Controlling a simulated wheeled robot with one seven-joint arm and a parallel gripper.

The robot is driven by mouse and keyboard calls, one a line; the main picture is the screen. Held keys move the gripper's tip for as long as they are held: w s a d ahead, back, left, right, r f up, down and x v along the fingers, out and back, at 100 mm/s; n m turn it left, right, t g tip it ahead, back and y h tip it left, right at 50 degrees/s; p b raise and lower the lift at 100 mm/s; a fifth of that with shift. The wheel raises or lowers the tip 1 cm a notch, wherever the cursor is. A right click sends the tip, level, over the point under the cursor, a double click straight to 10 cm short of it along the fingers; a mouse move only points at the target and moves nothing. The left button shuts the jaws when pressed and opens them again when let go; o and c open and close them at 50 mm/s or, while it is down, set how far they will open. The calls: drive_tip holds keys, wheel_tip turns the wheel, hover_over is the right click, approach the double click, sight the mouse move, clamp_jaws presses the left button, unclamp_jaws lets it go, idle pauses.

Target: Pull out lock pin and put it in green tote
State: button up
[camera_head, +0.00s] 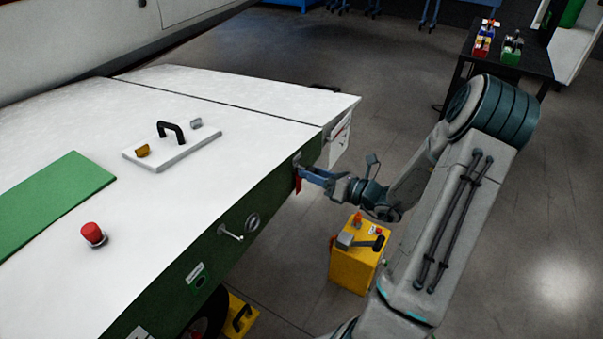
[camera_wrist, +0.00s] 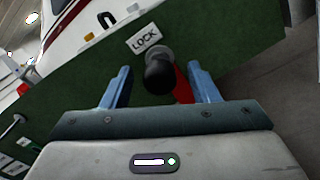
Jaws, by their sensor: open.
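The lock pin (camera_wrist: 160,76) shows in the wrist view as a dark round knob on a grey collar, set in the green side panel under a white LOCK label (camera_wrist: 145,38). A red tag (camera_wrist: 183,88) hangs beside it. My gripper (camera_wrist: 160,80) is open, with one blue finger on each side of the knob and gaps between. In the head view my gripper (camera_head: 312,177) is at the green side of the white-topped stand, and the red tag (camera_head: 298,184) shows below it. The pin itself is hidden there. I cannot make out a green tote for certain.
The white stand top (camera_head: 215,105) carries a plate with a black handle (camera_head: 170,132), a red button (camera_head: 92,233) and a green mat (camera_head: 50,198). A yellow box (camera_head: 355,265) stands on the floor below my arm. A dark table (camera_head: 520,55) with small coloured bins is at back right.

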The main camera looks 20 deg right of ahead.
drive_tip(key=shift+c, duration=0.3)
clamp_jaws()
drive_tip(key=shift+s+d, duration=0.35)
drive_tip(key=shift+s, duration=0.05)
drive_tip(key=shift+s, duration=0.1)
drive_tip(key=p+v, duration=0.2)
drive_tip(key=v, duration=0.5)
idle(0.8)
drive_tip(key=shift+d, duration=0.1)
